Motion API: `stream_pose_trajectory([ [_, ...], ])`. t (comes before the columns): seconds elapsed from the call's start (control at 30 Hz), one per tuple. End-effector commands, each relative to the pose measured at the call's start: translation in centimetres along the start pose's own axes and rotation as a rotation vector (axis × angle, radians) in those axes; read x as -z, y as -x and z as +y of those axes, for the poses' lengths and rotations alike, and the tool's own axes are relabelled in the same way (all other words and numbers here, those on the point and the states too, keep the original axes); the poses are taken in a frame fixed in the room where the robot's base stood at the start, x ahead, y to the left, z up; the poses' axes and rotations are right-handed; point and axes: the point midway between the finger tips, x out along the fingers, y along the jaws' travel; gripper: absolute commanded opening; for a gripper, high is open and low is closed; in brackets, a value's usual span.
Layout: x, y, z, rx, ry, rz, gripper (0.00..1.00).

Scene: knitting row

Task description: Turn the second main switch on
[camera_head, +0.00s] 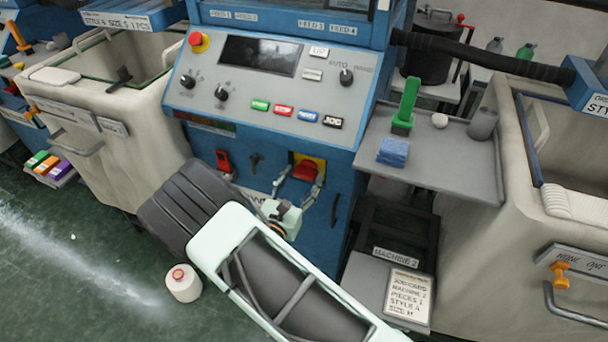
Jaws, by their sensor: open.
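The blue machine in the middle has a red rotary switch (306,169) on a yellow plate, low on its front, which looks like the main switch. My pale arm reaches up to it from below. My gripper (302,178) is open, with one grey finger to the left of the red knob and one to its right. The fingers look close to the knob, but I cannot tell whether they touch it. The lower part of the plate and the knob's exact turn are hard to make out.
Another red switch (223,161) and a small black knob (256,161) sit to the left. Above is the sloped control panel (205,92) with a red stop button (198,40). A grey side shelf (465,165) juts out at right. A cone (183,283) stands on the floor.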

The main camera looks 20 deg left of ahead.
Motion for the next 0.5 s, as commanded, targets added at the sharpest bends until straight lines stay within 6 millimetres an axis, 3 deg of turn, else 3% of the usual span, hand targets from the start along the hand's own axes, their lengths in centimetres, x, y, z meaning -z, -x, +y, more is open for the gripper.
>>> stream_pose_trajectory([
  [0.2, 0.0, -1.5, 0.0, 0.0, 0.0, 0.001, 0.55],
  [0.47, 0.0, -1.6, 0.0, 0.0, 0.0, 0.0, 0.55],
  [0.5, 0.0, -1.6, 0.0, 0.0, 0.0, 0.0, 0.51],
])
